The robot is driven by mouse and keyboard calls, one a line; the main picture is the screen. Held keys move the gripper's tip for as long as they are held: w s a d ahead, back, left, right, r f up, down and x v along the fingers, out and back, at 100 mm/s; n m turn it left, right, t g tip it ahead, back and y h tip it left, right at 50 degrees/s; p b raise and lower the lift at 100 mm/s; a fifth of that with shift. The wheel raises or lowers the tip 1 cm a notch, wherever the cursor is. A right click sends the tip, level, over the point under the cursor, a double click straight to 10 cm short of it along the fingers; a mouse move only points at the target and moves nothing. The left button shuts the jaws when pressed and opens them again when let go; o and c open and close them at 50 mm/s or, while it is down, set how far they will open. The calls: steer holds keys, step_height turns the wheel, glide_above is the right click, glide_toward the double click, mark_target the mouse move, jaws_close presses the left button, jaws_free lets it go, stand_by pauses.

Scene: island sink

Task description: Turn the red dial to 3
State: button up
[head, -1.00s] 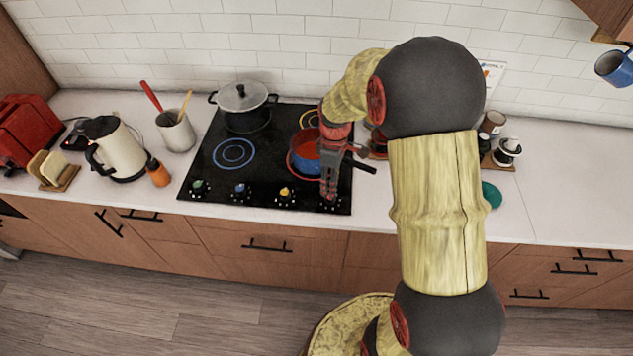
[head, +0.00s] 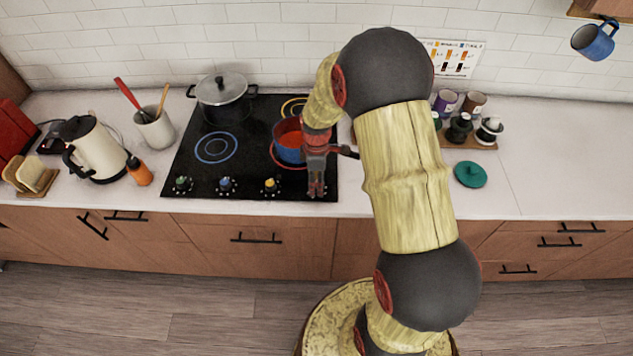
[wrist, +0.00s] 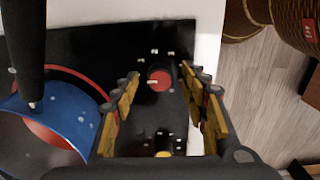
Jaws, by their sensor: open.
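The red dial (wrist: 159,79) shows in the wrist view on the black cooktop, with a light pointer mark on its left part and small white marks around it. My gripper (wrist: 160,84) is open, with one finger on each side of the dial in that view. I cannot tell how far above the dial the fingertips are. In the head view my gripper (head: 317,192) is over the front right corner of the cooktop (head: 215,178) and hides the red dial. The yellow dial (head: 270,186), blue dial (head: 226,184) and green dial (head: 182,184) sit to its left.
A blue pot (head: 287,153) with red contents stands just behind my gripper, its dark handle pointing right. A lidded pot (head: 222,98) is at the back left. A teal lid (head: 470,174) lies on the counter at right, with free counter around it.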

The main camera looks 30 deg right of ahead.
steer(key=shift+c, duration=1.4)
steer(key=c, duration=0.7)
jaws_close()
